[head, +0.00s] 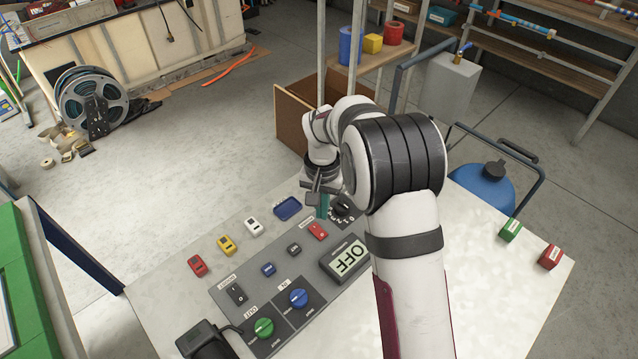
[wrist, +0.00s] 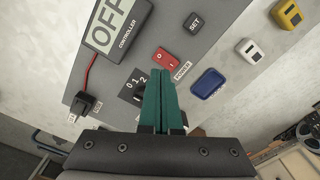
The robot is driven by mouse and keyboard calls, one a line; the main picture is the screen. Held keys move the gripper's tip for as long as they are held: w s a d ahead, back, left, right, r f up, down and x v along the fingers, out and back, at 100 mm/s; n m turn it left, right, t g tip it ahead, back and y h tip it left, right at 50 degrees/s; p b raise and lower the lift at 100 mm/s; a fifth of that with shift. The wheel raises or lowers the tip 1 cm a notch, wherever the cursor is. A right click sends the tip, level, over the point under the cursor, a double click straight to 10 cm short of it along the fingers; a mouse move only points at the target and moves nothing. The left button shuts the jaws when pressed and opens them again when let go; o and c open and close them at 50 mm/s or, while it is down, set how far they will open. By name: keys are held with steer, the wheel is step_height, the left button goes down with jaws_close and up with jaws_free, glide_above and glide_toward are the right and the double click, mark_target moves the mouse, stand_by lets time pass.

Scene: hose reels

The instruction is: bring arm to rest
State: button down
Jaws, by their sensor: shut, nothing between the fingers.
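My gripper (head: 322,205) hangs above the far edge of the grey control panel (head: 222,291). Its teal fingers, also in the wrist view (wrist: 158,98), are pressed together with nothing between them. In the head view they are between the red power switch (head: 318,231) and the black rotary knob (head: 342,204). In the wrist view the fingers cover much of the knob's place, and the red switch (wrist: 166,58) shows just beyond them. I cannot tell whether they touch the panel. The controller display (head: 349,258) reads OFF.
Green (head: 264,327) and blue (head: 298,298) knobs and a black rocker switch (head: 236,293) are on the panel. Green and red blocks sit at the table's right. The table's right side (head: 490,285) is mostly bare.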

steer(key=s+d+r+m, duration=0.1)
steer(key=s+d+r, duration=0.2)
steer(key=s+r, duration=0.3)
steer(key=s+d+r, duration=0.3)
steer(key=s+r, duration=0.3)
steer(key=s, duration=0.1)
steer(key=s+d+m+y, duration=0.1)
steer(key=s, duration=1.7)
steer(key=shift+s+d+r+m+y, duration=0.25)
steer(key=shift+d+r+m+y, duration=0.05)
steer(key=shift+d+r+y, duration=0.1)
